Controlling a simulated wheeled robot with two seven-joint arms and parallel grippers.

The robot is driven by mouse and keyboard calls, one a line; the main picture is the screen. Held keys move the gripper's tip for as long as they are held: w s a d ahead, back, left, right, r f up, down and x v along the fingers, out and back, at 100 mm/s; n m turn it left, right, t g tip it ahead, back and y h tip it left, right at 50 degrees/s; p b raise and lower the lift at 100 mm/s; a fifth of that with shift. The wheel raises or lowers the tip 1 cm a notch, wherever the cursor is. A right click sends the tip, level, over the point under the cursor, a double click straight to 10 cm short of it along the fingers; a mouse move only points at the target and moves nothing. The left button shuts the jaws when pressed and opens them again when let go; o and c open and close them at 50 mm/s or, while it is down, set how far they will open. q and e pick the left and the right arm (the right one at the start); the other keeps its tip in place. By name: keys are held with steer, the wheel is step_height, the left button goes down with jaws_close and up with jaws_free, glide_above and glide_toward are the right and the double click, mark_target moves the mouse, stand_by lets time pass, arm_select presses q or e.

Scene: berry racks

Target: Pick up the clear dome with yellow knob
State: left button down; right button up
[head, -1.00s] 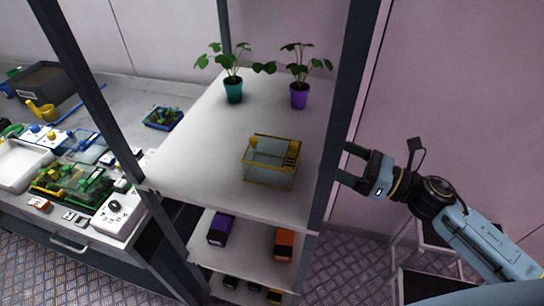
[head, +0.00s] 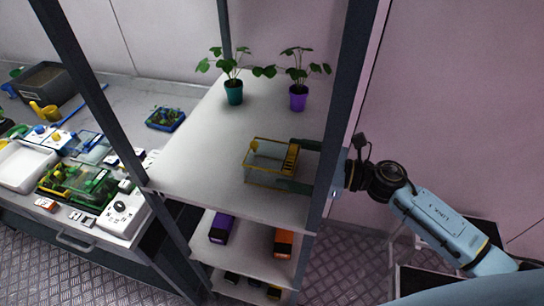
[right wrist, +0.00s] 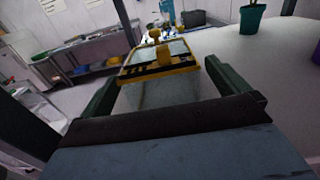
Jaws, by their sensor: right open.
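The clear dome with yellow knob (head: 262,172) is a see-through box with yellow edging and a yellow slatted part. It stands on the white upper shelf in the head view. Its yellow knob (right wrist: 154,34) shows in the right wrist view above the clear body (right wrist: 160,92). My right gripper (head: 287,164) reaches in past the rack's right post. It is open, with one dark green finger on each side of the dome's near end. I cannot tell whether the fingers touch it. My left gripper is not in view.
A teal pot (head: 234,92) and a purple pot (head: 298,98) with plants stand at the shelf's back. The dark right post (head: 343,110) is close to my right wrist. Lower shelves hold a purple box (head: 221,226) and an orange box (head: 284,241). A cluttered bench (head: 75,240) is at left.

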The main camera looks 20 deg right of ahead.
mark_target(279, 156)
steer(key=p+x, duration=0.1)
steer(key=x, duration=0.2)
steer(key=shift+r, duration=0.2)
steer(key=shift+w+a+f, duration=0.1)
steer(key=shift+w+a, duration=0.15)
steer(key=shift+a, duration=0.15)
steer(key=c, duration=1)
steer(key=shift+r, duration=0.6)
step_height(279, 156, up, 2)
steer(key=shift+r, duration=0.1)
steer(key=b+v, duration=0.5)
steer(key=v, duration=1.3)
